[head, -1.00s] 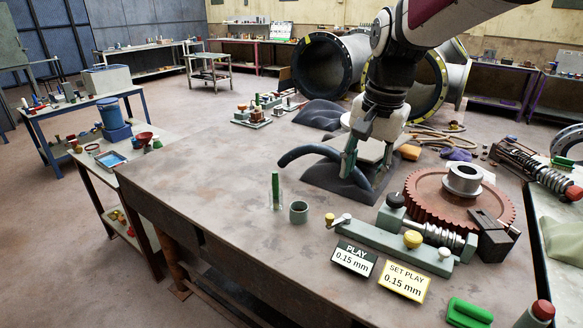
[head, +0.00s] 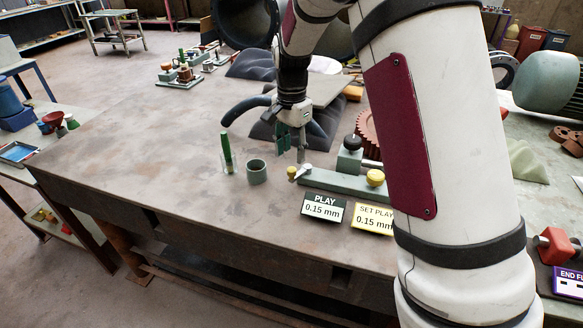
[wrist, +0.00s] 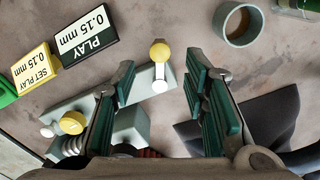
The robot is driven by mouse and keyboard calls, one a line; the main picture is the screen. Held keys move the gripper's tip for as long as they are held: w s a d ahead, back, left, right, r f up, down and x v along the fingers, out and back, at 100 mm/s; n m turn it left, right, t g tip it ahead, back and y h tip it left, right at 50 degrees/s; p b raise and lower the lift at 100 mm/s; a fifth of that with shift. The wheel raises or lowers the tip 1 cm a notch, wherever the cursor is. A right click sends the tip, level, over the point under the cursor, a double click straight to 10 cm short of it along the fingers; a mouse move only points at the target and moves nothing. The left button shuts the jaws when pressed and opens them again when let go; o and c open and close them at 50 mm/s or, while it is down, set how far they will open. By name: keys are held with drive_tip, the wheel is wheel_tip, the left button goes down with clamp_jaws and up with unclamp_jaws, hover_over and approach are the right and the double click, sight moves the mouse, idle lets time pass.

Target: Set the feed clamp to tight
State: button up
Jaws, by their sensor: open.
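The fixture is a grey-green bar (head: 345,186) with signs in front of it. At its left end is a small lever with a yellow knob (head: 292,172) and a pale pivot cap; this yellow knob (wrist: 159,50) also shows in the wrist view. No label shows which part is the feed clamp. A second yellow knob (head: 375,177) and a black knob (head: 353,142) stand farther right. My gripper (head: 291,150) points down near the left lever, open and empty. In the wrist view the lever shows between its fingers; contact cannot be told.
A PLAY sign (head: 323,208) and a SET PLAY sign (head: 374,217), both reading 0.15 mm, stand in front of the bar. A grey-green cup (head: 257,171) and a green stick (head: 227,150) stand left. My arm hides much of the right side.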

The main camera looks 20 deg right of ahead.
sight(292, 168)
wheel_tip(292, 168, down, 7)
drive_tip(key=shift+r, duration=0.2)
clamp_jaws()
